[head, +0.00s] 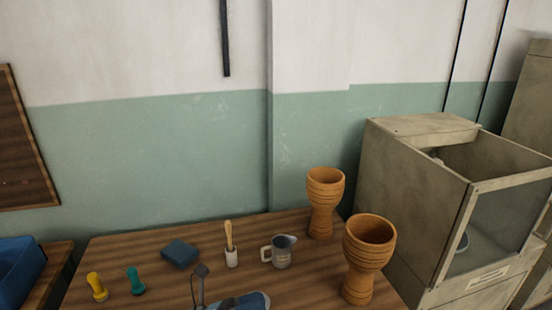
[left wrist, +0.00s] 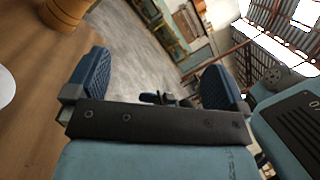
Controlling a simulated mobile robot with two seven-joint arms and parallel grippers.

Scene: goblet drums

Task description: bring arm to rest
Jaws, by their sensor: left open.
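In the head view, two orange-brown goblet drums stand upright on the wooden table's right side, one farther back (head: 322,200) and one nearer (head: 366,258). My left gripper (left wrist: 157,84) shows in the left wrist view. Its two blue pads are wide apart with nothing between them. Part of an orange-brown ringed drum (left wrist: 66,12) is at the upper left of that view, apart from the pads. My right gripper is not in view.
The wooden table (head: 130,255) also holds a dark blue block (head: 180,254), yellow (head: 97,287) and teal (head: 135,281) knobbed pieces, a white cup with a wooden-handled tool (head: 231,257) and a grey jug (head: 282,252). A beige cabinet (head: 408,200) stands at the right.

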